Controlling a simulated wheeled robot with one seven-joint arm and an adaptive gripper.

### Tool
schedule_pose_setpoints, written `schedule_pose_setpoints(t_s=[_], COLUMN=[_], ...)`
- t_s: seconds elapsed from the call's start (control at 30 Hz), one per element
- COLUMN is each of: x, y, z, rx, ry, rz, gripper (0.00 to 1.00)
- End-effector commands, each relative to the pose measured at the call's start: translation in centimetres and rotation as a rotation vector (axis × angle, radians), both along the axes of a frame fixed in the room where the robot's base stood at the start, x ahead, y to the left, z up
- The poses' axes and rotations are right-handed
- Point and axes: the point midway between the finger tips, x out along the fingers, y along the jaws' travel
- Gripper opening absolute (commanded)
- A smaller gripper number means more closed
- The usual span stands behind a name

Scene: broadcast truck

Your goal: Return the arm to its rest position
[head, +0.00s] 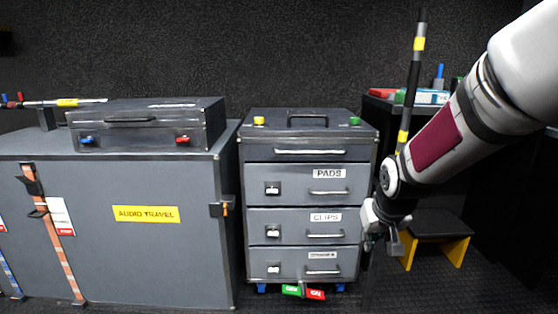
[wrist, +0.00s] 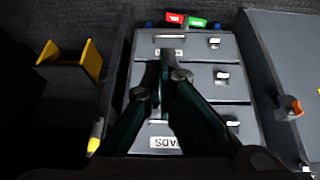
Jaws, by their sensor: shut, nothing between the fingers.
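My gripper (head: 376,240) hangs at the lower end of my arm, in front of the right side of the grey drawer cabinet in the head view. In the wrist view my gripper (wrist: 165,60) shows its two dark fingers meeting at the tips, shut and empty. Behind the fingers is the drawer cabinet (head: 258,222), with drawers labelled PADS and CLIPS and a lower label too small to read. The cabinet's drawers look closed. The wrist view shows the cabinet (wrist: 195,105) upside down.
A large grey case (head: 140,255) marked AUDIO TRAVEL stands at left, with a smaller dark case (head: 150,125) on top. A black pole (head: 412,75) with yellow bands stands behind my arm. A yellow-sided step stool (head: 440,230) is at right.

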Motion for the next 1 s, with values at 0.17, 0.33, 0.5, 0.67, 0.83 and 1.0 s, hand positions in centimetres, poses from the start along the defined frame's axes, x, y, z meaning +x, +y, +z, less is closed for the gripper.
schedule_pose_setpoints(t_s=[0.17,0.33,0.5,0.67,0.83,1.0], x=[-8.0,-16.1,-24.3,-30.6,-35.4,-39.4], y=[0.4,0.9,1.2,1.5,1.7,1.8], z=[4.3,6.9,8.3,8.6,8.5,8.1], rx=[0.003,0.008,0.016,0.021,0.026,0.029], ry=[0.093,0.190,0.287,0.363,0.422,0.471], rz=[-0.006,-0.011,-0.015,-0.017,-0.016,-0.015], gripper=[0.00,0.00,0.00,0.00,0.00,0.00])
